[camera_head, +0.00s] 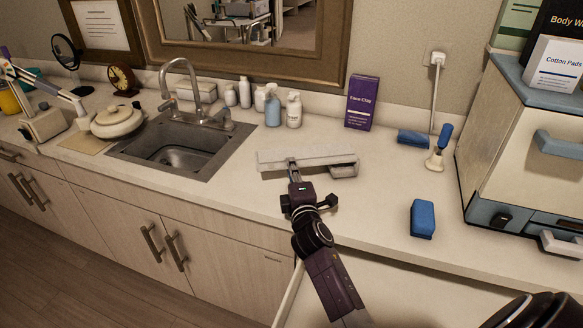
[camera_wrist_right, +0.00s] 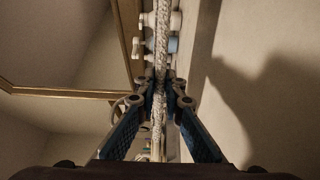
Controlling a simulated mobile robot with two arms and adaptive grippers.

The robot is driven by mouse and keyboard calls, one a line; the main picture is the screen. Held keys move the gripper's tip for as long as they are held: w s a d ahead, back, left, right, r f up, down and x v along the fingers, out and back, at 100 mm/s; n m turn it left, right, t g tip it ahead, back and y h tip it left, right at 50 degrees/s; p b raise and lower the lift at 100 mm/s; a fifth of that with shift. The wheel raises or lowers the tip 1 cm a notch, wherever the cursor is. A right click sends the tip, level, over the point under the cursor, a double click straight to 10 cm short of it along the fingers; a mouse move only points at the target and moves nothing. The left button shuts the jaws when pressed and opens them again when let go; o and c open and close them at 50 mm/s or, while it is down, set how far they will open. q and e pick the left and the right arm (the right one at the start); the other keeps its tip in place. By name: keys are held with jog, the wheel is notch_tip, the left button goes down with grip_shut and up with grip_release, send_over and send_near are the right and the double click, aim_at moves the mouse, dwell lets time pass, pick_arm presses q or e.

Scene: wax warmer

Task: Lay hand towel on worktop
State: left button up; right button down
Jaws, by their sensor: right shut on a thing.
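The hand towel (camera_head: 318,153) is a pale, folded strip over the worktop, to the right of the sink. A smaller folded part shows under its right end. In the right wrist view the towel (camera_wrist_right: 161,40) is a thin, textured, light-coloured edge running between the fingers. My right gripper (camera_head: 293,164) is shut on the towel's near edge, left of its middle; its fingers also show in the wrist view (camera_wrist_right: 161,88). I cannot tell whether the towel touches the worktop (camera_head: 250,195). My left gripper is not in view.
Several bottles (camera_head: 272,105) and a purple box (camera_head: 361,102) stand behind the towel. The sink (camera_head: 185,155) opens at left. Worktop around the towel is clear.

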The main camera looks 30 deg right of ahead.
jog(key=c, duration=2)
grip_release()
jog(key=shift+o, duration=0.2)
jog(key=shift+s+a+f, duration=0.1)
jog(key=shift+s+a, duration=0.15)
jog(key=shift+s, duration=0.3)
jog(key=v, duration=1.1)
jog(key=shift+d, duration=0.1)
